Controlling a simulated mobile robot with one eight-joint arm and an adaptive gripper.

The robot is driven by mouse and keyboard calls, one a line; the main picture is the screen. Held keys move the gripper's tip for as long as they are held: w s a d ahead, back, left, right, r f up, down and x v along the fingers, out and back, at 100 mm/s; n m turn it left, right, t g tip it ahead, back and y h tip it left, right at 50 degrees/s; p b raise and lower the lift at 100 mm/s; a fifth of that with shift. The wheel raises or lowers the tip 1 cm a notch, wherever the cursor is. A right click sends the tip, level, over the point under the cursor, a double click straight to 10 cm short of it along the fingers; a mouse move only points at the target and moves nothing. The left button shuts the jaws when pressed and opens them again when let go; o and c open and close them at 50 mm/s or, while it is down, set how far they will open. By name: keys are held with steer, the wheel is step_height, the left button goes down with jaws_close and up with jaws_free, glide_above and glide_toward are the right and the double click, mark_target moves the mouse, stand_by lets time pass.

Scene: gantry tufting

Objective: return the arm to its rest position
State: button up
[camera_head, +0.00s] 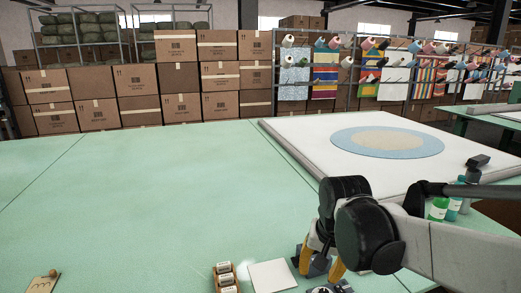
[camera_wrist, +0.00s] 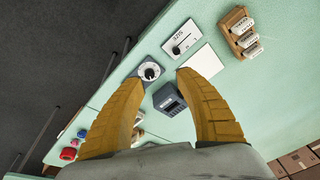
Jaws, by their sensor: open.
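My gripper (camera_head: 318,264) hangs over the near right part of the green table (camera_head: 130,200) in the head view, with its yellow fingers pointing down. In the wrist view my gripper (camera_wrist: 158,80) has its two curved yellow fingers spread wide apart, with nothing held between them. Beyond and between the fingers lie a dark boxy device (camera_wrist: 169,99) and a round dial (camera_wrist: 149,71). In the head view my forearm reaches in from the right edge, and the black wrist joints hide part of the table.
A white board (camera_head: 300,138) with a blue-ringed oval lies behind my arm. Green bottles (camera_head: 438,208) stand close to the arm. A wooden holder (camera_head: 216,275) and white pad (camera_head: 272,275) lie at the near edge. The table's left and middle are mostly clear.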

steer(key=s+d+n+t, duration=0.1)
steer(key=s+d+t, duration=0.1)
steer(key=s, duration=0.4)
steer(key=s+d+r+n+t, duration=0.1)
steer(key=s+d+n+t, duration=0.1)
steer(key=s, duration=0.4)
steer(key=shift+s+d+r+n, duration=0.3)
steer(key=shift+s+d, duration=0.05)
steer(key=shift+d, duration=0.1)
stand_by(2.6)
